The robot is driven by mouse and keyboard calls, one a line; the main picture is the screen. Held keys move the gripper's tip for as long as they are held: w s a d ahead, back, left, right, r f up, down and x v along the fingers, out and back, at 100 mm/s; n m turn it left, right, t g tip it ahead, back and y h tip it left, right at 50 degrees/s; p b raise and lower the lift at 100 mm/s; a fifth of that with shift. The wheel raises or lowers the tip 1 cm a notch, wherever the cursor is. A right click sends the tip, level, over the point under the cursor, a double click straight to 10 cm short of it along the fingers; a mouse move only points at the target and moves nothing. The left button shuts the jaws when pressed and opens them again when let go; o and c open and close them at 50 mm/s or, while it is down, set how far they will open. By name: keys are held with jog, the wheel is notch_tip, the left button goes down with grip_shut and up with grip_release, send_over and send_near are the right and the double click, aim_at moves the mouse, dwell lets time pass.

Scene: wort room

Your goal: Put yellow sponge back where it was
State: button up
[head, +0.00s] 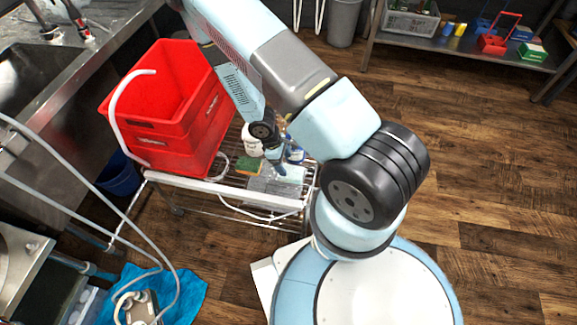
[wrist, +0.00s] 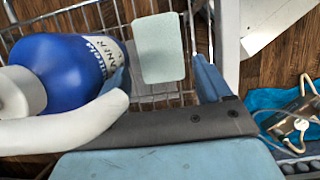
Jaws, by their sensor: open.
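A sponge with a green top and a yellow-orange edge (head: 249,165) lies on the wire cart, left of my gripper in the head view. My gripper (head: 279,166) points down over the cart, partly hidden by my own arm. In the wrist view my gripper (wrist: 166,82) is open, its two blue fingers apart and nothing held between them. A pale grey-green pad (wrist: 160,47) lies just beyond the fingertips, flat over the wire rack. It also shows in the head view (head: 291,174). I cannot make out the yellow sponge in the wrist view.
A blue cleaner bottle (wrist: 75,72) with a white cap is close to the left finger. The wire cart (head: 230,190) also holds a red crate (head: 165,110) and a white bottle (head: 251,140). A pale hose runs along the left. Open wooden floor lies right.

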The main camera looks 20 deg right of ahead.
jog(key=w+d+r+m+t, duration=0.1)
jog(key=w+r+m+t, duration=0.15)
jog(key=r, duration=1.65)
jog(key=w+r+m+t, duration=0.1)
jog(key=w+r+m, duration=0.3)
jog(key=r, duration=1.4)
jog(key=s+r+m+t+y, duration=0.1)
jog(key=s+r+m+t, duration=0.1)
jog(key=s+r, duration=0.7)
jog(key=s+d+r+m+t+y, duration=0.1)
jog(key=s+r+m+t+y, duration=0.1)
jog(key=s+r, duration=0.8)
notch_tip(320, 180, up, 6)
jog(key=shift+s+d+f+m, duration=0.15)
jog(key=shift+s+f+m, duration=0.1)
jog(key=shift+m, duration=0.2)
